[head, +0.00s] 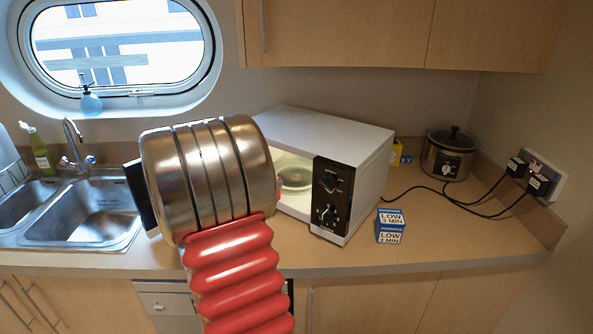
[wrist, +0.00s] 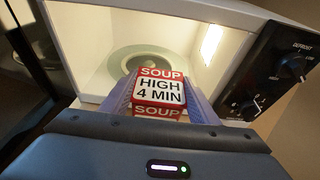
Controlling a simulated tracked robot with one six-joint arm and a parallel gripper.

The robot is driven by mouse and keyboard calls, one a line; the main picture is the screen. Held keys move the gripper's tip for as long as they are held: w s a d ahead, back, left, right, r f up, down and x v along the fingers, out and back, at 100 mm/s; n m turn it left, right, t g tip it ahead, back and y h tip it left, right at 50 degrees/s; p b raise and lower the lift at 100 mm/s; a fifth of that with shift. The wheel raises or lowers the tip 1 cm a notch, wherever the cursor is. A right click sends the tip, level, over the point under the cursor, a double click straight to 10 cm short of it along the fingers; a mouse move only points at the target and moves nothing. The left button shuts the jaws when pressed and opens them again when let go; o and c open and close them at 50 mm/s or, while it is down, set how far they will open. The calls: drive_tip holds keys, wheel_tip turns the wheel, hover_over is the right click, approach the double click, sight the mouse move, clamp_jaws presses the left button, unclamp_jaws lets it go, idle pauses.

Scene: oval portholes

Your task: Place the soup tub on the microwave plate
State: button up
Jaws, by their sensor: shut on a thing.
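The soup tub (wrist: 160,88) has a red rim and a white label reading "SOUP" and "HIGH 4 MIN". In the wrist view my gripper (wrist: 161,98) is shut on it, with a pale purple finger on each side. The microwave (head: 340,160) stands open on the counter. Its round, pale plate (wrist: 118,63) lies inside, beyond the tub in the wrist view. The tub is in front of the plate and overlaps its near edge in the picture; I cannot tell the height between them. In the head view my arm hides the gripper and most of the tub.
A blue-and-white item labelled "LOW" (head: 391,226) sits on the counter right of the microwave. A slow cooker (head: 448,154), a yellow box (head: 397,152) and black cables (head: 470,200) are farther right. The sink (head: 85,212) is at left. The microwave's side walls flank the opening.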

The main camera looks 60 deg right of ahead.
drive_tip(key=s+d, duration=0.1)
drive_tip(key=d, duration=0.7)
drive_tip(key=s+d, duration=0.1)
drive_tip(key=d, duration=0.4)
drive_tip(key=shift+s, duration=0.3)
drive_tip(key=shift+d, duration=0.15)
drive_tip(key=x, duration=0.3)
drive_tip(key=shift+s+d+r, duration=0.15)
drive_tip(key=shift+d, duration=0.25)
drive_tip(key=shift+f, duration=0.45)
drive_tip(key=o, duration=1.4)
drive_tip(key=shift+f, duration=0.1)
drive_tip(key=shift+a, duration=0.1)
